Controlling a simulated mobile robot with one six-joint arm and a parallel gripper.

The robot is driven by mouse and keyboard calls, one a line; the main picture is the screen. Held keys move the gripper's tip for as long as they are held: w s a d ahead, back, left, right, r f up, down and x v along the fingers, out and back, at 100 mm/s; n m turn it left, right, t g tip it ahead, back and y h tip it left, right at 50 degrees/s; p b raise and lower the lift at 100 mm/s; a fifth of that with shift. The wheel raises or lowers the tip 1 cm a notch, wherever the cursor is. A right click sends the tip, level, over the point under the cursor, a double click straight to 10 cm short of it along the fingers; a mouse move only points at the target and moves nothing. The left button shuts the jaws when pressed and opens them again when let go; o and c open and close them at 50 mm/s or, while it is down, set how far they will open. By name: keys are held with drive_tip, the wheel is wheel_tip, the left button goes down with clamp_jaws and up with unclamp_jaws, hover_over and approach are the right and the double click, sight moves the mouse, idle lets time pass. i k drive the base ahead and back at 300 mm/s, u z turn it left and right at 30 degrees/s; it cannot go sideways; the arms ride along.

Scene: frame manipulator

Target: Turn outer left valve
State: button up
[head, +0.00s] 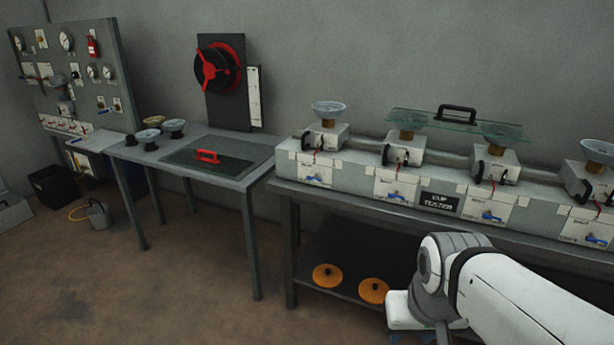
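My gripper's fingers do not show.
Glass bowls stand on the units, and a glass plate with a black handle (457,114) lies across the middle ones. Two orange discs (327,275) lie on the lower shelf. A side table (155,157) stands left. The floor in front is clear.

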sight(308, 178)
drive_tip(key=z, duration=0.15)
drive_tip(key=i, duration=0.9)
drive_tip(key=u, duration=0.05)
